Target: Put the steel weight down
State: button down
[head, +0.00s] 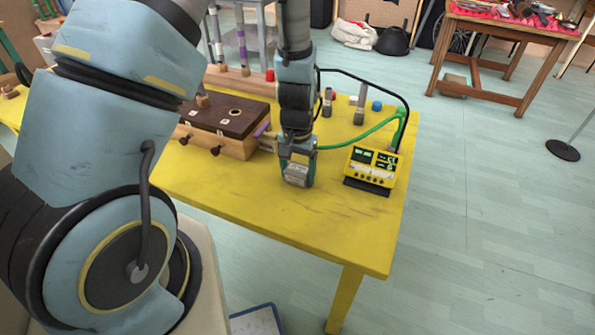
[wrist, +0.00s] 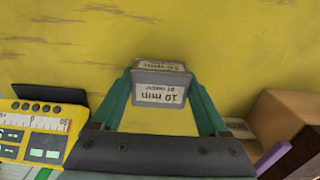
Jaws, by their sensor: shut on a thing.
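The steel weight (wrist: 161,72) is a small grey block with white printed labels, one reading "10 mm" upside down in the wrist view. My gripper (wrist: 160,92) is shut on it, with a green finger on each side. In the head view the grey block (head: 297,174) shows at the lower end of my gripper (head: 298,165), over the yellow table (head: 240,190). Its underside is hidden, so I cannot tell whether it touches the table top.
A yellow meter box (head: 372,166) with a green cable stands just right of my gripper. A wooden box with a dark top (head: 222,125) stands to the left. Several small pieces, including a blue one (head: 377,106), lie behind. The table's front is bare.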

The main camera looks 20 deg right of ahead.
aim_at(297, 169)
jog(key=shift+f, duration=0.1)
grip_release()
notch_tip(297, 169, up, 12)
jog(key=b, duration=0.2)
dwell(0.4)
jog(key=a+r+n, duration=0.3)
jog(key=a, duration=0.9)
jog(key=w+a+r+n+t, duration=0.1)
jog(key=a+r+n, duration=0.2)
jog(key=a, duration=1)
jog(key=shift+w+a+r+n+t, duration=0.15)
jog(key=shift+a+r+n+t, duration=0.15)
jog(key=shift+n, duration=0.4)
jog(key=shift+c, duration=0.2)
